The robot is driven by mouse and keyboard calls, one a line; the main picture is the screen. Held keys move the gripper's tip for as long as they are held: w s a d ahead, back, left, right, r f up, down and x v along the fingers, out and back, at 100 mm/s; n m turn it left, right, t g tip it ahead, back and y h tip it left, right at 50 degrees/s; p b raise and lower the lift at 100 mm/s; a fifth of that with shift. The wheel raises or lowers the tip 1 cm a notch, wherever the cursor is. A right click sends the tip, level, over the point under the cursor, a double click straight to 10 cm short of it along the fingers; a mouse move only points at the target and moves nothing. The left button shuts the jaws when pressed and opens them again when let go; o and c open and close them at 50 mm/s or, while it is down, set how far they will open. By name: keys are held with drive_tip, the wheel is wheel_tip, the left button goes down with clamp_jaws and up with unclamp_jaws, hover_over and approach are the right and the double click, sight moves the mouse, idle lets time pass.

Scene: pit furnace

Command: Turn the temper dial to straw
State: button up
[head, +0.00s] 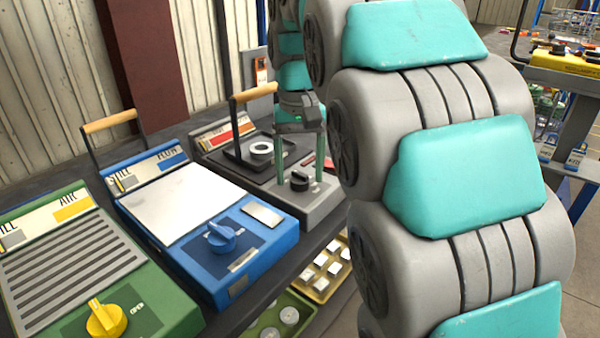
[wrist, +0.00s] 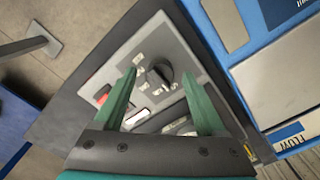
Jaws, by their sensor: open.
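The dial is a black knob (head: 299,181) on the front of a grey unit (head: 322,203). In the wrist view the black knob (wrist: 160,74) lies between the tips of my gripper's two green fingers. My gripper (head: 300,176) points down over the unit, fingers apart on either side of the knob, and is open. I see a gap between each finger and the knob in the wrist view; how far the tips are above the panel I cannot tell. Small pale labels surround the knob; their words and its setting are too small to read.
Left of the grey unit stand a blue unit (head: 266,250) with a blue knob (head: 221,237) and a green unit with a yellow knob (head: 106,319). A wood-handled lever (head: 255,92) rises behind. Trays of small parts (head: 322,275) sit below the bench edge.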

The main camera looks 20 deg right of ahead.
drive_tip(key=shift+f, duration=0.3)
clamp_jaws()
idle(0.5)
